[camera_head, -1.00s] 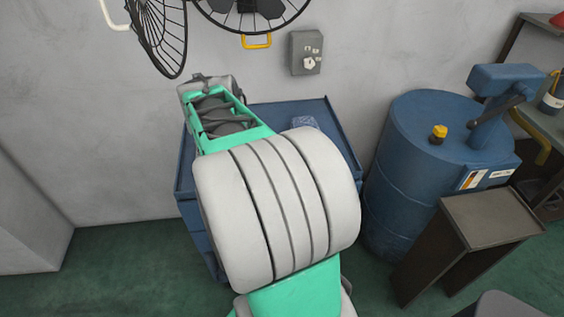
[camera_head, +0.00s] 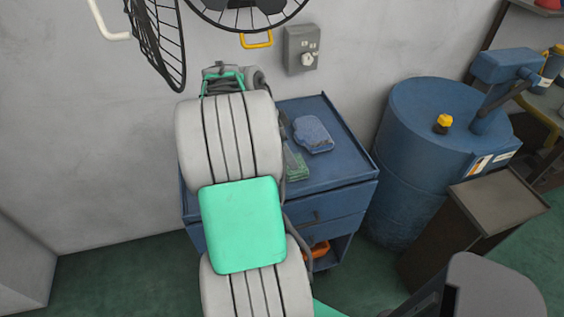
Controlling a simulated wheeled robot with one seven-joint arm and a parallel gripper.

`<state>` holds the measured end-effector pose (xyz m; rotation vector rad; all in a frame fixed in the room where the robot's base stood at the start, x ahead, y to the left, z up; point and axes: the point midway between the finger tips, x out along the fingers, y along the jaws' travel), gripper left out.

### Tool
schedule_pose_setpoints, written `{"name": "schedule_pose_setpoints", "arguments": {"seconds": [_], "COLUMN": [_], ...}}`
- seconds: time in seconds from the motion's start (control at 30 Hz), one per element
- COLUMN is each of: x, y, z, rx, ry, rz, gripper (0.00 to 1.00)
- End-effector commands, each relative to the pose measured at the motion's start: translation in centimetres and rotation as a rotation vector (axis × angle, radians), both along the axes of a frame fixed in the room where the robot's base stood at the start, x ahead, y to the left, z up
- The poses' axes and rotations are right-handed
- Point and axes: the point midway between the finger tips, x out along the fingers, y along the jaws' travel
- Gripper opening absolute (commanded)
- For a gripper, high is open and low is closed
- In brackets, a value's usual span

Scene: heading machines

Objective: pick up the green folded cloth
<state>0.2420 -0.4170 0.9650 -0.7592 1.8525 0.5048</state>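A green folded cloth (camera_head: 296,166) lies on the top of the blue tool cabinet (camera_head: 345,165), just right of my arm. My arm's grey links cover part of the cabinet top and may cover the cloth's left side. A blue folded cloth (camera_head: 313,134) lies just behind and right of the green one. The far end of my arm shows behind the links, near the wall at the cabinet's back left. The fingers of my gripper cannot be made out there.
A blue drum (camera_head: 415,165) with a pump stands right of the cabinet, with a dark stand (camera_head: 490,215) in front. A grey switch box (camera_head: 301,50) and black fans (camera_head: 160,45) are at the wall. The cabinet top's right part is clear.

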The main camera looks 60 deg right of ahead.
Motion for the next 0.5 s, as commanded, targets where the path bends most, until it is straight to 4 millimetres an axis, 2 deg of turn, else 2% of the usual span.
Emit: {"name": "schedule_pose_setpoints", "arguments": {"seconds": [0.33, 0.5], "x": [-1.2, -1.6], "y": [-0.8, -1.4], "z": [-5.2, -6.6], "rx": [0.006, 0.002], "ry": [0.003, -0.001], "rz": [0.009, 0.009], "gripper": [1.0, 1.0]}}
